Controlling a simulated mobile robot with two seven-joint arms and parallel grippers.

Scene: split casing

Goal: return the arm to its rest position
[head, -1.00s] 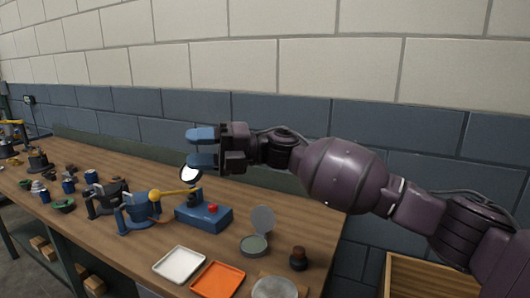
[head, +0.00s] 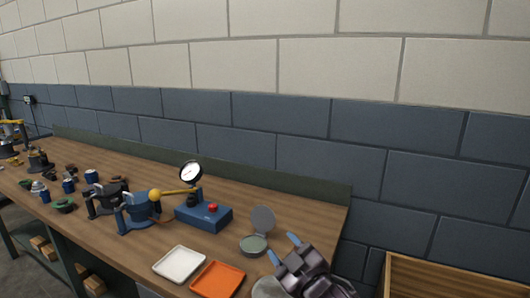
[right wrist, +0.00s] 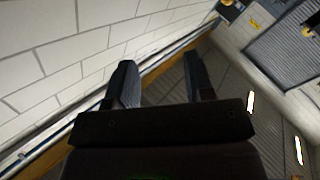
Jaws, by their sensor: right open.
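My right gripper (head: 284,252) is at the lower right of the head view, above the near right end of the workbench (head: 310,213). Its blue fingers are apart with nothing between them. In the right wrist view the two fingers (right wrist: 158,82) also stand apart and empty, with wall and floor beyond them. Most of my right arm is outside the head view. My left gripper is not in view.
A wooden crate (head: 440,280) stands at right.

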